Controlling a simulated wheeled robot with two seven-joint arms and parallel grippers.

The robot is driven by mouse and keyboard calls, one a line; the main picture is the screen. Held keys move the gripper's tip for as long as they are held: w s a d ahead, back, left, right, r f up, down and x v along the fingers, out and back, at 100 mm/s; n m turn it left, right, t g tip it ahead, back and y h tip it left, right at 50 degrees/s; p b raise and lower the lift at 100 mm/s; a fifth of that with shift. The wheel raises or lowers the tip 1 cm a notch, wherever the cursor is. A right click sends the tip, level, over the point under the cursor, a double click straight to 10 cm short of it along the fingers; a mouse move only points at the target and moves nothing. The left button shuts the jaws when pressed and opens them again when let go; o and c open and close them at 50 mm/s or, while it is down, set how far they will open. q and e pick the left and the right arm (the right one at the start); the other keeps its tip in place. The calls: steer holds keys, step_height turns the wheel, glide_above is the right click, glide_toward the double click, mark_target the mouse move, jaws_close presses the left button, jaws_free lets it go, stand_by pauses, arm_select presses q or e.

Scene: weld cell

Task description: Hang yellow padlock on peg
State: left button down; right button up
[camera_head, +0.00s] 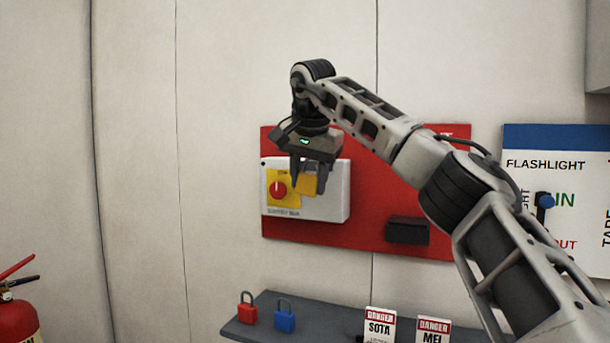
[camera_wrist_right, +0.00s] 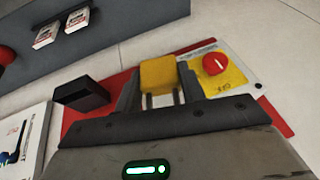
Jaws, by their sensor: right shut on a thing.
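The yellow padlock (camera_head: 308,184) is held between the fingers of my right gripper (camera_head: 309,186), in front of the white switch box (camera_head: 335,195) on the red wall board. The wrist view shows the padlock's yellow body (camera_wrist_right: 158,74) between the fingertips (camera_wrist_right: 160,85), with its pale shackle toward the palm. The box carries a red rotary knob (camera_head: 279,189) on a yellow plate, just left of the padlock in the head view. I cannot make out a peg for certain; the gripper covers part of the box. My left gripper is not in view.
A black box (camera_head: 408,231) sits low on the red board (camera_head: 375,175). A grey shelf (camera_head: 262,330) below holds a red padlock (camera_head: 247,308), a blue padlock (camera_head: 284,317) and danger tags (camera_head: 380,325). A tool board (camera_head: 565,165) is at right, a fire extinguisher (camera_head: 15,320) at lower left.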

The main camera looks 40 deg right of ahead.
steer(key=shift+w+d+f+p, duration=0.2)
steer(key=shift+w+d+p, duration=0.15)
steer(key=shift+d, duration=0.4)
steer(key=shift+w+d+f+p, duration=0.2)
steer(key=shift+w+d, duration=0.2)
steer(key=shift+d, duration=0.35)
steer(key=shift+w+d+f+p, duration=0.2)
steer(key=shift+w+d+p, duration=0.15)
steer(key=shift+d, duration=0.4)
steer(key=o, duration=1.1)
steer(key=v, duration=1.6)
steer(key=shift+s, duration=0.15)
steer(key=shift+f, duration=0.1)
